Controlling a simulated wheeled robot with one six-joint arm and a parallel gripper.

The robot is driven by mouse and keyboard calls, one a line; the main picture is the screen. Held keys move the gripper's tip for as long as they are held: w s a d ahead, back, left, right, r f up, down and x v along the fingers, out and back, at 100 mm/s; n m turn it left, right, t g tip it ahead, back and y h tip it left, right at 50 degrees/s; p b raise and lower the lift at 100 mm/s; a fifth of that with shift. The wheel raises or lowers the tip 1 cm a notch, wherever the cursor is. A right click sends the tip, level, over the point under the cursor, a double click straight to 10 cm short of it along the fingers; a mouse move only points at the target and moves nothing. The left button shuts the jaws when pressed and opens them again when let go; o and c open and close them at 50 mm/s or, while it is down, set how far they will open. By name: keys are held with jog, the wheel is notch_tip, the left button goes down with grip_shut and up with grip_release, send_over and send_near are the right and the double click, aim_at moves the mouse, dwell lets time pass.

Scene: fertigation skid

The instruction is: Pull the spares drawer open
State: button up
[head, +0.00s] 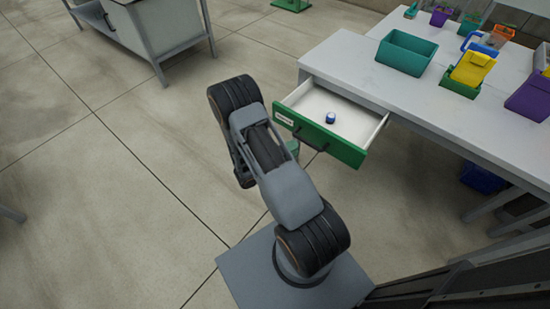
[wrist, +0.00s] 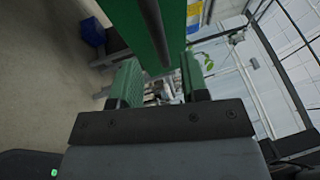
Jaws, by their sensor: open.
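The spares drawer (head: 350,114) stands pulled out of the white bench, with a green front (head: 320,137), a white label and a dark bar handle. A small blue and white item (head: 330,118) lies inside it. My gripper is mostly hidden behind my arm in the head view; a bit of green shows by the handle. In the wrist view my gripper (wrist: 158,80) is open, its green fingers apart. The dark handle (wrist: 153,35) runs down the green drawer front (wrist: 130,22), its lower end between the fingers in the picture. I cannot tell whether they touch it.
The white bench (head: 440,95) carries a teal bin (head: 405,52), a yellow bin (head: 472,68) and a purple bin (head: 530,97). A blue crate (head: 483,178) sits under it. A grey cabinet (head: 160,35) stands at the upper left. The floor left of my arm is clear.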

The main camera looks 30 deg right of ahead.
jog(key=a+f, duration=0.1)
jog(key=a, duration=0.7)
jog(key=shift+w+f, duration=0.25)
jog(key=shift+w, duration=0.15)
